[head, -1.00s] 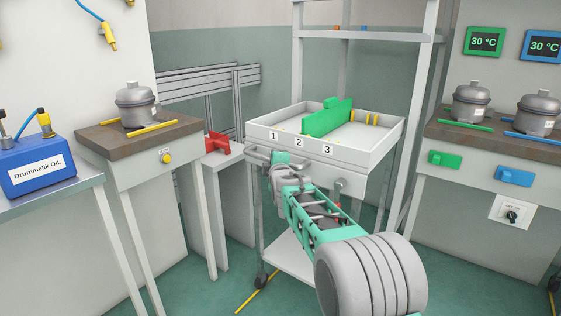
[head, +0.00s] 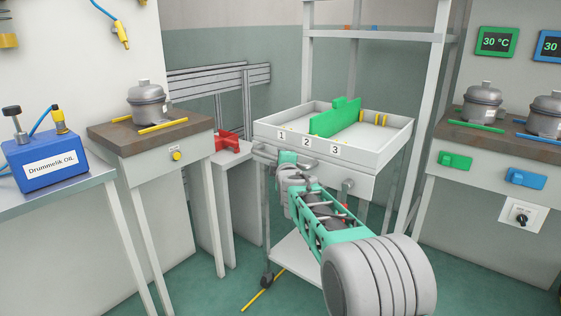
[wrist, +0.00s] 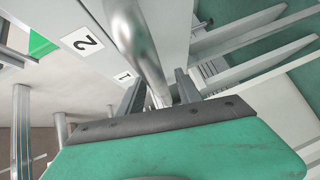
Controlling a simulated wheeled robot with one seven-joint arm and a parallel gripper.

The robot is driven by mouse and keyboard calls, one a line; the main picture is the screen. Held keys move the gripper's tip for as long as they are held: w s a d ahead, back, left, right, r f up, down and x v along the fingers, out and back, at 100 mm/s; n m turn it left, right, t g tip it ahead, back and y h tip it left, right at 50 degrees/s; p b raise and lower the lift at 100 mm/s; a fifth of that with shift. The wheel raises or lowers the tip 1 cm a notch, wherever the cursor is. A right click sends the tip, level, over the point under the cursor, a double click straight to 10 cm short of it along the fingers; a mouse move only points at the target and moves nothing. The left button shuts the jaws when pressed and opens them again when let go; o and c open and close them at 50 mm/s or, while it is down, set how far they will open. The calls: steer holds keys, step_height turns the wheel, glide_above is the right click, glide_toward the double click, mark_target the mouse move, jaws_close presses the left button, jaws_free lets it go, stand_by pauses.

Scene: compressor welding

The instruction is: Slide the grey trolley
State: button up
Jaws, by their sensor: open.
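The grey trolley (head: 385,159) stands between the two side tables. Its white top tray has labels 1, 2 and 3 on the front and a green divider inside. A grey handle bar runs along its front and shows large in the wrist view (wrist: 135,40). My gripper (wrist: 160,92) is open at the left part of the handle. The bar passes between its two dark fingers, with visible room beside it. In the head view my own arm covers part of the handle and the trolley's front, and the fingertips are hard to make out.
A table with a grey compressor (head: 147,102) and a red part (head: 227,142) stand left of the trolley. A blue oil box (head: 45,155) is at the far left. A bench (head: 470,180) with compressors is at the right. A yellow floor line (head: 262,290) runs beside the trolley's caster.

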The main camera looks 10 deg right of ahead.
steer(key=shift+r, duration=0.1)
steer(key=s+p, duration=0.2)
steer(key=s, duration=0.5)
steer(key=shift+s+r, duration=0.35)
steer(key=shift+r, duration=0.1)
steer(key=shift+a, duration=0.1)
steer(key=s+d+r+m+g+p, duration=0.1)
steer(key=s+r+m+g+p, duration=0.45)
steer(key=s+r+p, duration=0.8)
steer(key=s+r+m+g+p, duration=0.2)
steer(key=s+m+g+p, duration=0.2)
steer(key=s+p, duration=0.7)
steer(key=s+r+m+g+p, duration=0.3)
steer(key=s+m+p, duration=0.3)
steer(key=s+p, duration=0.5)
steer(key=s, duration=0.4)
steer(key=shift+d+g, duration=0.35)
